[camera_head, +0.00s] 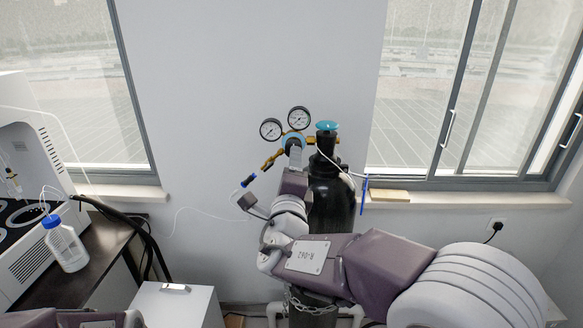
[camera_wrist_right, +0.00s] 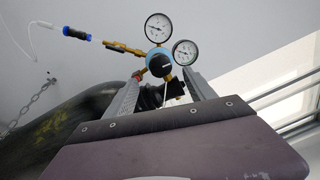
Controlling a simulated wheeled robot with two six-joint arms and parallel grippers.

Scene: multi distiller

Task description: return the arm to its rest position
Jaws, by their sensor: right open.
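My right arm reaches in from the right in the head view. Its gripper (camera_head: 296,157) is in front of the pressure regulator (camera_head: 293,138) on the dark gas cylinder (camera_head: 332,195). In the right wrist view the two grey fingers of my right gripper (camera_wrist_right: 165,82) stand apart, with the regulator's blue and black knob (camera_wrist_right: 160,66) showing between and beyond their tips. I cannot tell whether they touch it. Only a piece of my left arm shows at the bottom left edge of the head view; its gripper is out of frame.
Two round gauges (camera_head: 299,118) sit on the regulator. A turquoise valve handwheel (camera_head: 327,126) tops the cylinder. A chain (camera_head: 308,303) hangs near its base. A white box (camera_head: 178,306) stands at lower left, near a dark bench with a blue-capped bottle (camera_head: 65,243). Windows flank the wall.

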